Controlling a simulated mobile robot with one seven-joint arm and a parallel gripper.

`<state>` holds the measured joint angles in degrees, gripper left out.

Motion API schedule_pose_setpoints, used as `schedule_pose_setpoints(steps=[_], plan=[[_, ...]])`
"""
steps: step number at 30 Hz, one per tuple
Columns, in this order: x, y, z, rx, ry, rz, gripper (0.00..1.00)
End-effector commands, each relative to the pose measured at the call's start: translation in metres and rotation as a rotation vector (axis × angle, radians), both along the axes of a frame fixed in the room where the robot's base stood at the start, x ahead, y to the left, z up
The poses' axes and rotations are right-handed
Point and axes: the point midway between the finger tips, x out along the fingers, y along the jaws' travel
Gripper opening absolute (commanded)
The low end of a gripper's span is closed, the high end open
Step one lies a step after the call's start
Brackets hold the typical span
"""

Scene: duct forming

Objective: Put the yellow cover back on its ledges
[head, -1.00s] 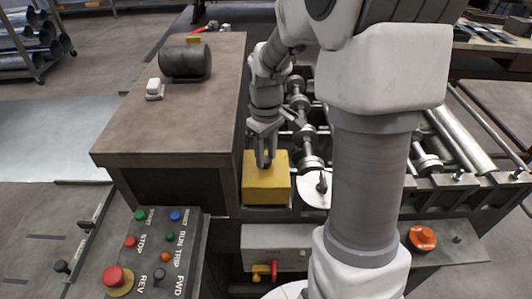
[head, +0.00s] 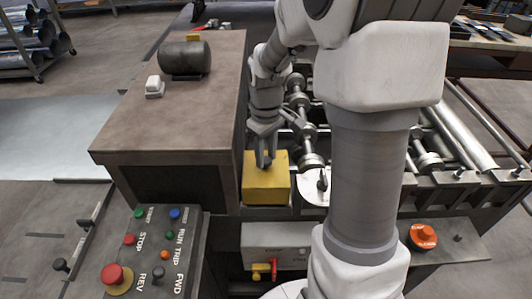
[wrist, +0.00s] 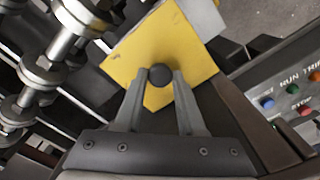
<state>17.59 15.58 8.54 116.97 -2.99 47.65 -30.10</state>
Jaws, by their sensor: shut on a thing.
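The yellow cover (head: 266,186) is a box-like piece beside the brown cabinet, at the left end of the roller machine. In the wrist view the cover (wrist: 155,42) sits tilted in the picture, with a dark round knob (wrist: 160,75) on it. My gripper (head: 265,160) is above the cover, and its two fingers (wrist: 160,84) are closed around the knob. The ledges are hidden, so I cannot tell whether the cover rests on them.
The brown cabinet (head: 180,110) stands close on the left with a dark motor (head: 185,60) on top. Shafts with rollers (head: 308,135) lie close on the right. A control panel (head: 155,250) is at the front left, and a white disc (head: 314,190) is beside the cover.

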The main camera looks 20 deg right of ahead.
Motion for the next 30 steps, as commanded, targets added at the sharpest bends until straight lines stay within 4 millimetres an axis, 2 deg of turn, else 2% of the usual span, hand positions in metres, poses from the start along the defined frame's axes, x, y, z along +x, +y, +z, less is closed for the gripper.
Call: schedule_pose_setpoints(steps=[12, 13, 18, 24, 28, 30], plan=[[0.0004, -0.0001, -0.0021, -0.001, -0.001, 0.0, 0.0], [0.0004, -0.0002, -0.0021, -0.001, -0.001, 0.0, 0.44], [0.0003, -0.0001, -0.0022, -0.001, -0.001, 0.0, 0.74], [0.0001, -0.0001, -0.0024, 0.0, -0.001, 0.0, 0.74], [-0.0002, -0.0001, -0.003, 0.0, 0.0, 0.0, 0.95], [-0.0002, -0.0001, -0.0029, 0.0, 0.0, 0.0, 0.99]])
